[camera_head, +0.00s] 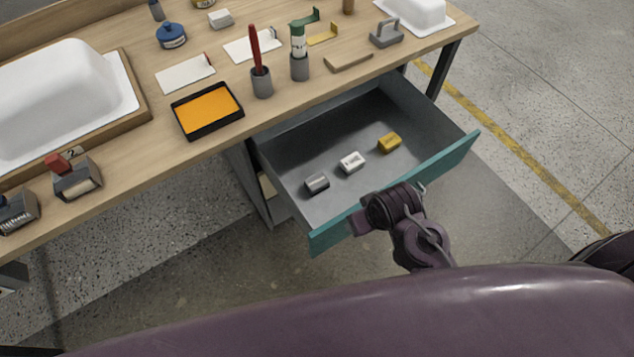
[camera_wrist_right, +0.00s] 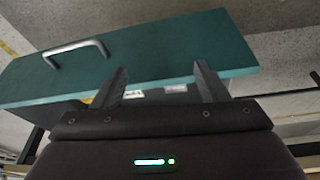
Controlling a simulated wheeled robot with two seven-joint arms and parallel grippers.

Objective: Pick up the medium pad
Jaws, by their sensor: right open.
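Three small block-like pads lie in a row on the floor of the open drawer (camera_head: 330,130): a grey one (camera_head: 316,183), a white one (camera_head: 352,162) and a yellow one (camera_head: 389,142). They look similar in size, and I cannot tell which is the medium pad. My right gripper is at the drawer's teal front panel (camera_head: 440,170), on the near side of the pads; its fingertips are hidden in the head view. In the right wrist view the gripper (camera_wrist_right: 160,75) is open and empty, with the teal panel (camera_wrist_right: 180,45) beyond its fingers. My left gripper is out of view.
The panel has a metal handle (camera_wrist_right: 75,50). The wooden bench (camera_head: 140,110) above the drawer holds an orange tray (camera_head: 207,110), a grey cup with a red tool (camera_head: 262,82), a grey handled block (camera_head: 387,34) and a white tub shell (camera_head: 60,95). Floor to the right is clear.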

